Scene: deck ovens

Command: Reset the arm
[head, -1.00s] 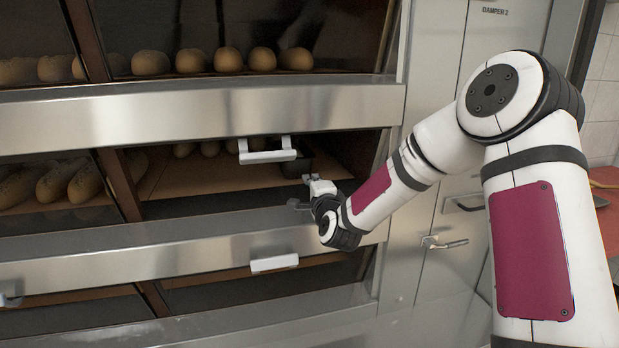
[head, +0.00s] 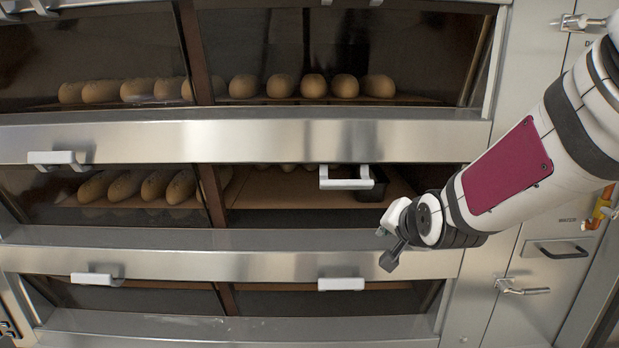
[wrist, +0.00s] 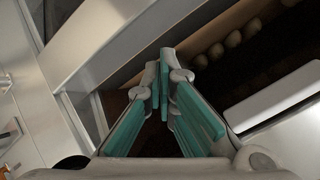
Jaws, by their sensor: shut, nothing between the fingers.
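My gripper (head: 386,247) is in front of the lower right part of the middle oven deck, at the right of the head view. In the wrist view my gripper (wrist: 165,60) shows its two teal-padded fingers with the tips together and nothing between them. The arm comes in from the right edge of the head view, bent down toward the ovens. The fingers are small and partly hidden by the wrist in the head view.
A white handle (head: 346,178) sits just above left of my gripper, another (head: 341,284) below. Loaves (head: 313,86) fill the upper deck. A cabinet handle (head: 523,291) is at right.

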